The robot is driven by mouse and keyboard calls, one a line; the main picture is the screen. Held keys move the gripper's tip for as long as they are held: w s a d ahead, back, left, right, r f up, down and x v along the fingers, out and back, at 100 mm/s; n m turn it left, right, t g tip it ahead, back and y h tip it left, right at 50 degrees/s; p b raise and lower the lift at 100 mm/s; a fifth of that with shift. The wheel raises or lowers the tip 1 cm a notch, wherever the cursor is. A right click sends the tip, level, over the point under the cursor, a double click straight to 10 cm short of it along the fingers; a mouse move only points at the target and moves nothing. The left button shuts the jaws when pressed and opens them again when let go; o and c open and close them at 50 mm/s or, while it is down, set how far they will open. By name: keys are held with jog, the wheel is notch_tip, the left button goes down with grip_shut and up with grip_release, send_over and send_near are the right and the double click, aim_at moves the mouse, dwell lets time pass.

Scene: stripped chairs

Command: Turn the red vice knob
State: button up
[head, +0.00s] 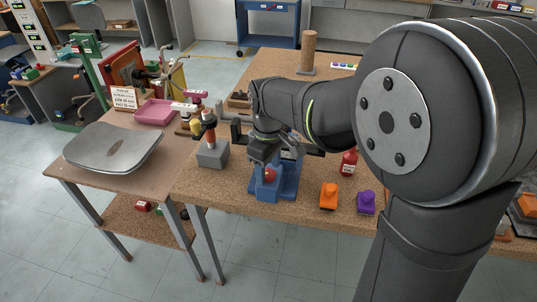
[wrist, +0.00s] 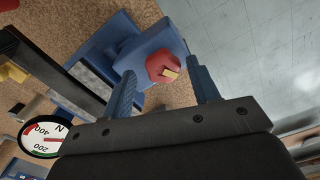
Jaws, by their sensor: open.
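The red vice knob (wrist: 164,66) sits on the end of the blue vice (wrist: 148,46) in the wrist view, with a small yellowish mark on its face. In the head view the red knob (head: 270,174) shows at the front of the blue vice (head: 288,180) on the cork-topped bench. My gripper (wrist: 163,88) is open, with one blue finger to each side of the knob in the wrist view. I cannot tell whether the fingers touch it. In the head view my gripper (head: 263,153) is just above the knob, and its fingers are hard to make out.
An orange block (head: 328,196), a purple block (head: 366,202) and a red bottle (head: 349,162) stand right of the vice. A grey block with an orange-and-black handle (head: 212,154) stands left. A round gauge (wrist: 42,138) shows in the wrist view. A metal seat (head: 114,147) lies further left.

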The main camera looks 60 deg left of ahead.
aim_at(269, 171)
notch_tip(269, 171, up, 17)
jog(key=shift+r, duration=0.15)
dwell(0.8)
notch_tip(269, 171, down, 18)
jog(key=shift+r, duration=0.2)
dwell(0.3)
jog(key=shift+r, duration=0.15)
